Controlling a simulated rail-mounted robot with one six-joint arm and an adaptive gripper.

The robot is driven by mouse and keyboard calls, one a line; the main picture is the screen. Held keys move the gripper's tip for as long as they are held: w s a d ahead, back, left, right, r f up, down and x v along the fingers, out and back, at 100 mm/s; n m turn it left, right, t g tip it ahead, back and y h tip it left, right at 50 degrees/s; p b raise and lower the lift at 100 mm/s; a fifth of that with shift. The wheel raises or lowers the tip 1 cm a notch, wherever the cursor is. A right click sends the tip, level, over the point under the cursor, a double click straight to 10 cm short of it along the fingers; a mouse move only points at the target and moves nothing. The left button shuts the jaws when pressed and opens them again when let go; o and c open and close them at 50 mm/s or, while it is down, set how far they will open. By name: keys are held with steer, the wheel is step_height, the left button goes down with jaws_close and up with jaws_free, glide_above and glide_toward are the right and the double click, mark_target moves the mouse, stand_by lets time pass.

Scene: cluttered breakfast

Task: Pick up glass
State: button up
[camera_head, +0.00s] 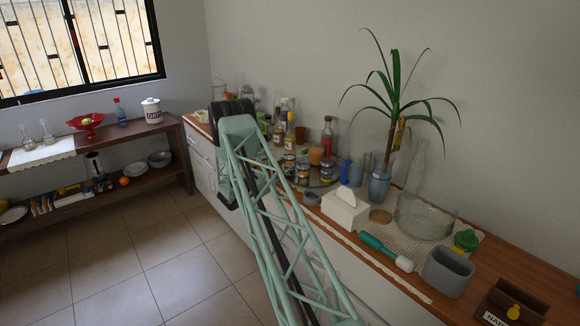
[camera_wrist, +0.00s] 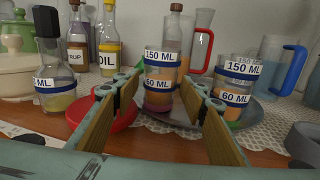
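My gripper (camera_wrist: 157,92) is open in the wrist view, its two tan-padded fingers wide apart. Ahead, between the fingers in the picture, stands a glass (camera_wrist: 160,88) with blue bands marked 150 ML and 60 ML. It holds orange and purple contents, and I see no finger touching it. A similar glass (camera_wrist: 236,86) with the same marks stands to the right, partly hidden by the right finger. Both appear to be on a grey tray (camera_wrist: 262,112). In the head view, blue-labelled glasses (camera_head: 302,172) show on the counter beyond my arm, which hides the gripper.
A red round piece (camera_wrist: 112,118) lies by the left finger. Oil (camera_wrist: 106,42) and syrup (camera_wrist: 77,42) bottles and a dark-topped flask (camera_wrist: 55,88) stand left. A blue-handled jug (camera_wrist: 285,68) stands right. A tissue box (camera_head: 345,208) and plant (camera_head: 388,130) crowd the counter.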

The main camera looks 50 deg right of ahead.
mark_target(286, 166)
steer(key=shift+s+d+f+b, duration=0.1)
steer(key=shift+d+b, duration=0.1)
steer(key=shift+d, duration=0.9)
steer(key=shift+s+d+f+b, duration=0.1)
steer(key=shift+d+b, duration=0.1)
steer(key=shift+d, duration=0.85)
steer(key=shift+r, duration=0.1)
steer(key=shift+c, duration=0.6)
steer(key=c, duration=0.6)
steer(key=shift+r, duration=0.15)
steer(key=shift+c, duration=0.3)
step_height(286, 166, up, 10)
steer(key=p, duration=0.1)
steer(key=shift+p, duration=0.35)
steer(key=o, duration=0.4)
steer(key=c, duration=0.5)
